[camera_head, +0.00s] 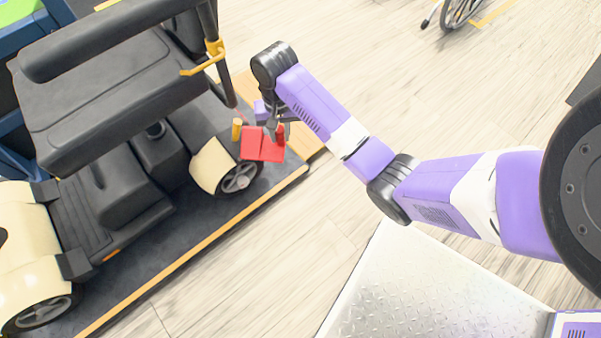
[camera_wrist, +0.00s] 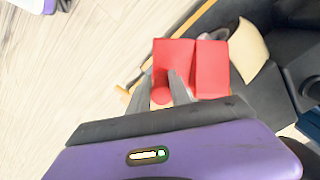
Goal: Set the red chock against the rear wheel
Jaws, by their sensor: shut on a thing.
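The red chock (camera_head: 252,143) is at the right end of the scooter, close beside the rear wheel (camera_head: 240,178) with its cream fender (camera_head: 210,166). My gripper (camera_head: 279,130) is shut on the chock's round red handle (camera_wrist: 161,96), on the side away from the wheel. In the wrist view the chock's two red blocks (camera_wrist: 212,68) lie just beyond my fingers (camera_wrist: 165,88). The chock hides part of the wheel (camera_wrist: 214,34) there. I cannot tell whether chock and wheel touch, or whether the chock rests on the floor.
The scooter stands on a dark mat (camera_head: 190,225) with a yellow-orange edge. A short yellow post (camera_head: 237,130) stands by the chock. The scooter's dark upright bar with a yellow fitting (camera_head: 213,48) rises near my wrist.

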